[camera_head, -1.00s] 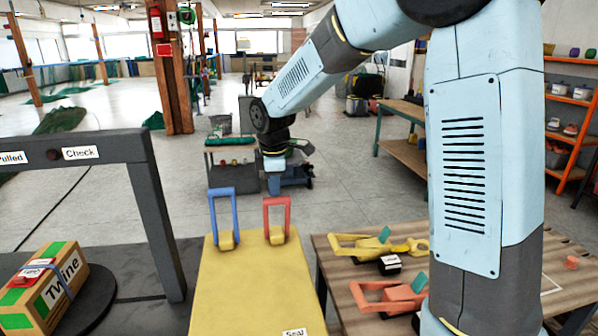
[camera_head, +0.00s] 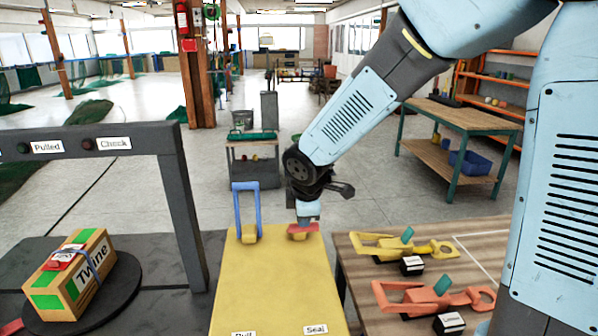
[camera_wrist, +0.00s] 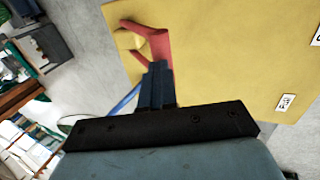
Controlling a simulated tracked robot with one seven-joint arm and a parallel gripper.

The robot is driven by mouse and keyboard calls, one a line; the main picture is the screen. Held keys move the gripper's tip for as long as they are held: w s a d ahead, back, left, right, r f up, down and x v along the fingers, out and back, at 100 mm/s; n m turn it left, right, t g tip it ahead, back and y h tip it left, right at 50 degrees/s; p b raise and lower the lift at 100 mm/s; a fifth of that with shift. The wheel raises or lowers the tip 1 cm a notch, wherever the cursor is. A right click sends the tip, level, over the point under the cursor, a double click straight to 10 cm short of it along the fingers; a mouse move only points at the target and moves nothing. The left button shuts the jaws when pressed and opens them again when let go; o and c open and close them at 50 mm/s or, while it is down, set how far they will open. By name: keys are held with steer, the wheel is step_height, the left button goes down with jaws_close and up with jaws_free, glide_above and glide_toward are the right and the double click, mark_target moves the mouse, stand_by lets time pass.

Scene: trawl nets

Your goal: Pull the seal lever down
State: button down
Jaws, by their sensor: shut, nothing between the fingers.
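The seal lever is the red lever (camera_head: 303,228) at the far right end of the yellow box (camera_head: 265,280), in line with the "Seal" label (camera_head: 316,329). Its handle looks low and tilted, close to its yellow mount, not upright. My gripper (camera_head: 305,218) is shut and empty, right at the red handle and seemingly touching it. In the wrist view the shut fingers (camera_wrist: 157,75) lie against or just over the red lever (camera_wrist: 158,42) and hide part of it. The blue lever (camera_head: 236,212) stands upright to the left, in line with the "Pull" label.
A dark frame (camera_head: 185,215) with a twine box (camera_head: 78,270) on a round plate stands at left. A wooden table (camera_head: 465,238) with yellow and orange tools is at right. A trolley (camera_head: 252,165) stands behind the yellow box.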

steer(key=shift+s+f, duration=0.3)
steer(key=shift+s, duration=0.1)
steer(key=shift+d, duration=0.1)
steer(key=r, duration=0.1)
steer(key=w+r, duration=0.1)
steer(key=r, duration=0.2)
steer(key=shift+w+a, duration=0.2)
steer(key=shift+a, duration=0.15)
steer(key=s+d+r, duration=0.1)
steer(key=s+r, duration=0.5)
steer(key=r, duration=0.1)
steer(key=shift+s+r, duration=0.2)
steer(key=shift+s, duration=0.1)
steer(key=shift+d, duration=0.15)
